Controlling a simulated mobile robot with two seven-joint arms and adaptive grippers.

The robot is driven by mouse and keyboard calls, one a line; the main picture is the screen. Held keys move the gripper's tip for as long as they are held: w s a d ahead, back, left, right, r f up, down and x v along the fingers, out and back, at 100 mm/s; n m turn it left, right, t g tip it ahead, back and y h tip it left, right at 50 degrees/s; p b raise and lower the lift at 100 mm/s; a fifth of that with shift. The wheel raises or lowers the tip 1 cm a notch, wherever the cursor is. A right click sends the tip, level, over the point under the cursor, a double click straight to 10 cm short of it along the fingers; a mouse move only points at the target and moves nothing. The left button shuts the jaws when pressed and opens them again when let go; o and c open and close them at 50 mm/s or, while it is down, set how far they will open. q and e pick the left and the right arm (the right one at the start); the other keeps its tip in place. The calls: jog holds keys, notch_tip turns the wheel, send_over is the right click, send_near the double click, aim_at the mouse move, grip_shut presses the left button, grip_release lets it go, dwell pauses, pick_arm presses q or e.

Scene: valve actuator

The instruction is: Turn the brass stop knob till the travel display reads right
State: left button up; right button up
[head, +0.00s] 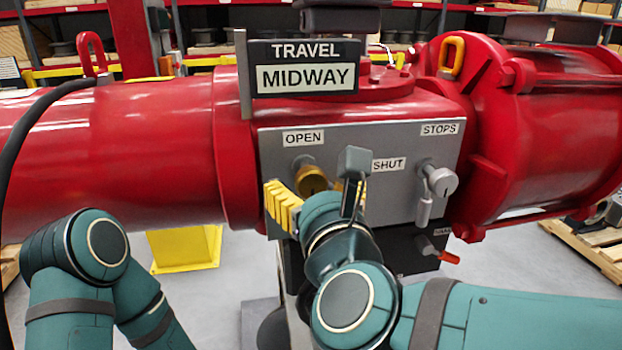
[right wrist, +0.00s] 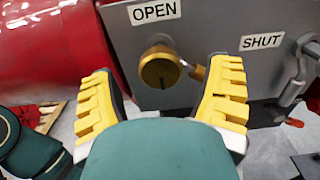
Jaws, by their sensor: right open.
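The brass stop knob (head: 312,179) is on the grey panel (head: 385,140) under the OPEN label; it also shows in the right wrist view (right wrist: 160,68). The travel display (head: 306,77) above the panel reads MIDWAY. My right gripper (head: 318,197) is open in front of the panel. In the right wrist view its yellow-padded fingers (right wrist: 158,98) stand wide apart, with the knob beyond and between them. I see no contact with the knob. My right wrist partly covers the panel below the knob in the head view. My left gripper is out of view.
A silver stop (head: 441,181) with a hanging piece sits right of the SHUT label. An orange-red handle (head: 448,257) sticks out lower right. Red actuator cylinders (head: 120,150) flank the panel. A small brass piece (right wrist: 195,72) is beside the knob.

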jog(key=shift+w+a, duration=0.25)
jog(key=shift+w, duration=1.05)
jog(key=c, duration=1.2)
